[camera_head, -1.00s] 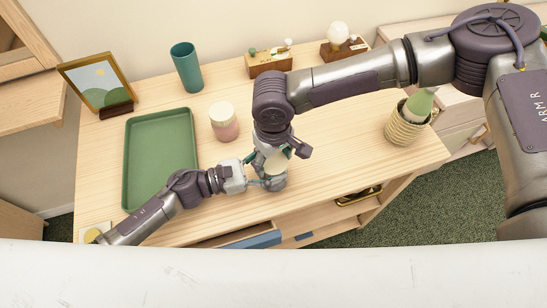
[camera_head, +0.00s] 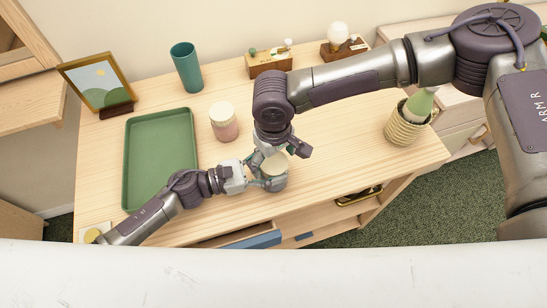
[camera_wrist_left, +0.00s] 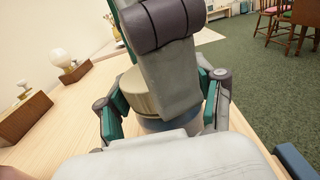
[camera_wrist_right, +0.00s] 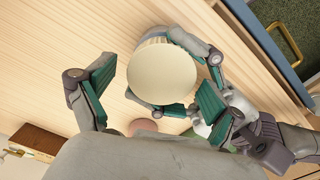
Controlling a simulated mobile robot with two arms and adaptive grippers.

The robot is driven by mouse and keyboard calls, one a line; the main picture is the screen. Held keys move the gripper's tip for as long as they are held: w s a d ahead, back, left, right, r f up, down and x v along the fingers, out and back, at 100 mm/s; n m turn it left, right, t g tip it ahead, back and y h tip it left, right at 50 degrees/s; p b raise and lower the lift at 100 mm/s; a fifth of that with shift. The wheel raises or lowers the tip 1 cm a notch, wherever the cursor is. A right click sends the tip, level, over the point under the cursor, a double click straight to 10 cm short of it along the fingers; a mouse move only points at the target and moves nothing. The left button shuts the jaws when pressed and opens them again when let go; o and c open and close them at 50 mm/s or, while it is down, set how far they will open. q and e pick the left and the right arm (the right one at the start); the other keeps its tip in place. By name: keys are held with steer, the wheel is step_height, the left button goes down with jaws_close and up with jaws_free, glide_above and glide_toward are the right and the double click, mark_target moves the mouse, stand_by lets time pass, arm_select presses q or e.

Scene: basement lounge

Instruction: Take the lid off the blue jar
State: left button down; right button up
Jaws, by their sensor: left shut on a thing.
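The blue jar (camera_wrist_left: 155,124) stands on the desk near its front edge with its cream lid (camera_wrist_left: 138,94) seated on top. The lid also shows in the head view (camera_head: 274,164) and from above in the right wrist view (camera_wrist_right: 162,74). My left gripper (camera_wrist_left: 163,112) is shut around the jar's body from the side, below the lid. My right gripper (camera_wrist_right: 157,92) points down from above, open. The lid lies between its fingers in the right wrist view, with a gap on each side. Much of the jar is hidden by the grippers.
A pink jar with a pale lid (camera_head: 224,122) stands behind and left. A green tray (camera_head: 130,160) lies left, with a picture frame (camera_head: 95,82) and teal cup (camera_head: 187,68) behind. A ribbed planter (camera_head: 404,125) stands right. A front drawer (camera_head: 255,240) is partly open.

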steer(key=shift+s+r, duration=0.1)
steer(key=shift+r, duration=2.15)
arm_select(q)
steer(key=shift+c, duration=0.3)
jaws_free()
